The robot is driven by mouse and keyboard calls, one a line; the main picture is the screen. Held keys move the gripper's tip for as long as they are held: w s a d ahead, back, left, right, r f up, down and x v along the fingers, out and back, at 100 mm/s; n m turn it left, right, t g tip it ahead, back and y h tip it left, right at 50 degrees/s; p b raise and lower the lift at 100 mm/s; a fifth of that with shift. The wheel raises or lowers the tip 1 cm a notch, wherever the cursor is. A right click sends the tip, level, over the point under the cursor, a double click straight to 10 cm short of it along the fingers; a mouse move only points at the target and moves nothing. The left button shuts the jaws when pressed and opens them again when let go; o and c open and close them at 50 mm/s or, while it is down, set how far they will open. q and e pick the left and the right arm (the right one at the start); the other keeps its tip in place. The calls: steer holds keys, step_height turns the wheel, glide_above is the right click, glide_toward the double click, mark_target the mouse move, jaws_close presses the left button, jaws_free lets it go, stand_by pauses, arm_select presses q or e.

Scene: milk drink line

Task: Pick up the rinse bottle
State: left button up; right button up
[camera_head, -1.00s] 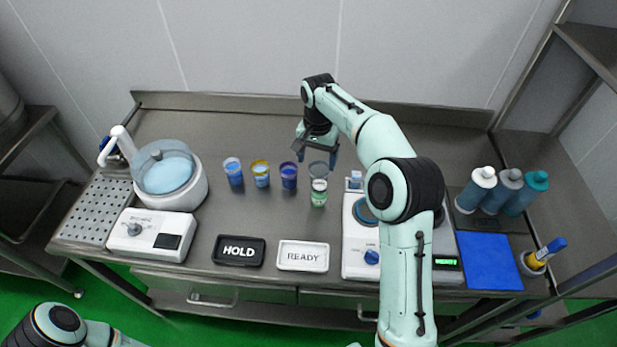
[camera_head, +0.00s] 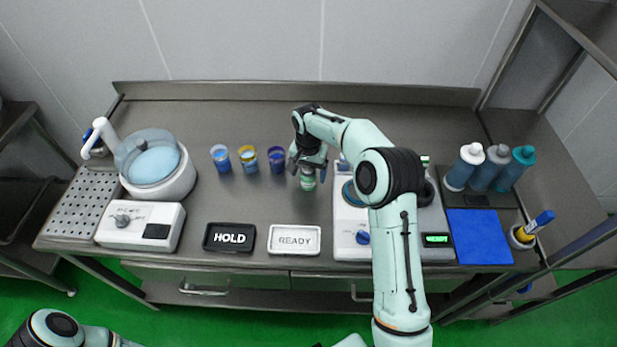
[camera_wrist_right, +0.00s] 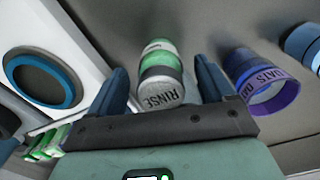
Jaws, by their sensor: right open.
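The rinse bottle (camera_head: 308,184) is a small white and green container standing on the steel counter, to the right of the row of cups. In the right wrist view the bottle (camera_wrist_right: 160,72) shows its RINSE lettering and green bands. My right gripper (camera_head: 307,170) is at the bottle from above and partly hides it in the head view. In the right wrist view my open right gripper (camera_wrist_right: 162,85) has one blue finger on each side of the bottle, with visible gaps. My left gripper is out of view.
A purple OATS cup (camera_head: 277,160) stands close to the left of the bottle, with yellow (camera_head: 248,159) and blue (camera_head: 221,158) cups beyond. A white appliance (camera_head: 349,222) is close on the right. HOLD (camera_head: 229,237) and READY (camera_head: 294,239) trays lie in front.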

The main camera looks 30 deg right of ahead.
steer(key=shift+f, duration=0.2)
steer(key=c, duration=1.2)
steer(key=shift+r, duration=0.1)
